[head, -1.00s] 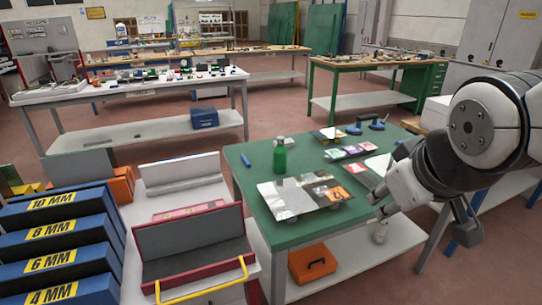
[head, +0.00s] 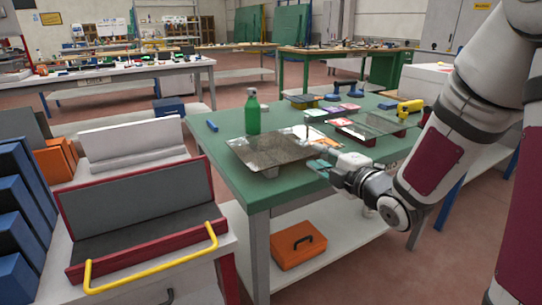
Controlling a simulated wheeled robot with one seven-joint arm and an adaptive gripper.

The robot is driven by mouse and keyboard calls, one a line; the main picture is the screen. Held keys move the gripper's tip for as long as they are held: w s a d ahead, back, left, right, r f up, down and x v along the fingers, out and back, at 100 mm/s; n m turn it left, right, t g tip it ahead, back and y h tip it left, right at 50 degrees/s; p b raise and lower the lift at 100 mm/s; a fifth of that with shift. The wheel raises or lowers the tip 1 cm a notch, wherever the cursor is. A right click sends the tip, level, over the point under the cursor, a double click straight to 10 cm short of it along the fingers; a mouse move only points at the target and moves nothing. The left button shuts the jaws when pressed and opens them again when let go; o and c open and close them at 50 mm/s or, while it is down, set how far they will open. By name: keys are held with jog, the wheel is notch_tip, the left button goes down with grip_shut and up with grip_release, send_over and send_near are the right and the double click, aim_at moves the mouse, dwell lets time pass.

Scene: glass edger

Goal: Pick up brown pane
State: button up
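A flat brownish-grey pane (head: 268,152) with a glossy surface lies raised on small supports at the near left part of the green table (head: 232,187). It looks like the brown pane. My gripper (head: 318,154) is at the pane's right edge, reaching in from the right at about pane height. The fingers are small and overlap the edge in the picture. I cannot tell whether they touch the pane or how far apart they are.
A green bottle (head: 253,112) stands just behind the pane. A clear pane (head: 372,127) and a yellow tool (head: 409,110) lie further right. Coloured pads (head: 333,109) lie behind. A red-framed rack (head: 140,215) with a yellow handle (head: 150,262) stands at the near left.

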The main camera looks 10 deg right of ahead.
notch_tip(320, 180, down, 3)
jog(key=n+t+y+b, duration=0.1)
jog(key=b, duration=0.1)
send_near(288, 147)
jog(key=x, duration=0.4)
jog(key=shift+w+r, duration=0.25)
jog(key=shift+w, duration=0.1)
jog(key=shift+f+b+x, duration=0.2)
jog(key=shift+b+x, duration=0.25)
jog(key=shift+x, duration=0.9)
jog(key=shift+f+b+x, duration=0.2)
jog(key=shift+b+x, duration=0.2)
jog(key=shift+x, duration=0.95)
grip_shut()
jog(key=shift+r, duration=0.1)
